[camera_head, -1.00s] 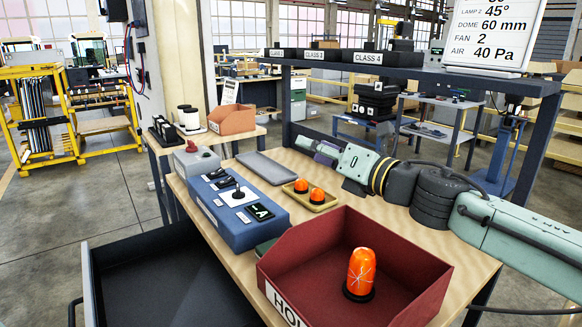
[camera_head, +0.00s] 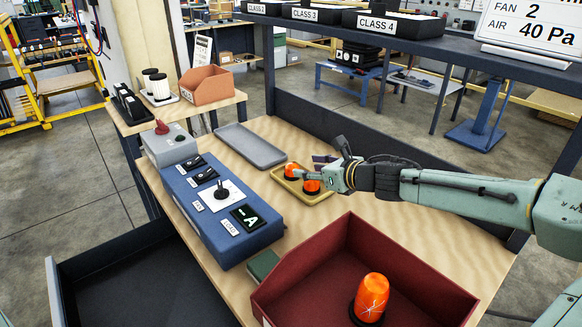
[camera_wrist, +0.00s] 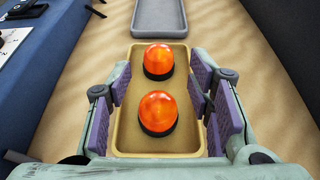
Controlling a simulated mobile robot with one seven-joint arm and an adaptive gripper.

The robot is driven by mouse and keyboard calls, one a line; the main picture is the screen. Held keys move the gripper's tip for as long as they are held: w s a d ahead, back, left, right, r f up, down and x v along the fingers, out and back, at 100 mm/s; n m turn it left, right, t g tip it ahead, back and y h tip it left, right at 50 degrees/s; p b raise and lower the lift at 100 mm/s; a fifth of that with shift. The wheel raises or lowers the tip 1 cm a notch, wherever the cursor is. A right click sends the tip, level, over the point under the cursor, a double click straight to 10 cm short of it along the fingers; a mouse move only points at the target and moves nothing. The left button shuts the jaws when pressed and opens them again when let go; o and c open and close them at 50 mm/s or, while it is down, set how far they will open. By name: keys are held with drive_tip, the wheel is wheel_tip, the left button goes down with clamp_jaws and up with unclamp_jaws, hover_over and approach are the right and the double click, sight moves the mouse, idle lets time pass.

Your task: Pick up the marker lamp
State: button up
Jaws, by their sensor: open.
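Two orange dome lamps with black bases sit in a small tan tray. In the wrist view the near lamp (camera_wrist: 158,112) and the far lamp (camera_wrist: 158,60) stand upright in the tray (camera_wrist: 165,145). In the head view, one lamp (camera_head: 291,170) and part of another (camera_head: 312,186) show in the tray (camera_head: 284,182). My gripper (camera_head: 318,166) is over the tray. In the wrist view its open purple-padded fingers (camera_wrist: 163,108) stand either side of the near lamp, with gaps. A larger orange lamp with a starburst crack mark (camera_head: 371,295) stands upright in the red bin (camera_head: 300,268).
A grey empty tray (camera_head: 250,145) lies beyond the tan tray. A shelf (camera_head: 450,55) with class-labelled black bins runs across the back. An open dark drawer (camera_head: 130,285) is at the lower left.

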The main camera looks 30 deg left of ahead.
sight(295, 167)
drive_tip(key=p+x, duration=0.2)
drive_tip(key=x, duration=0.4)
drive_tip(key=shift+a+f, duration=0.25)
drive_tip(key=shift+a, duration=0.1)
drive_tip(key=c, duration=0.9)
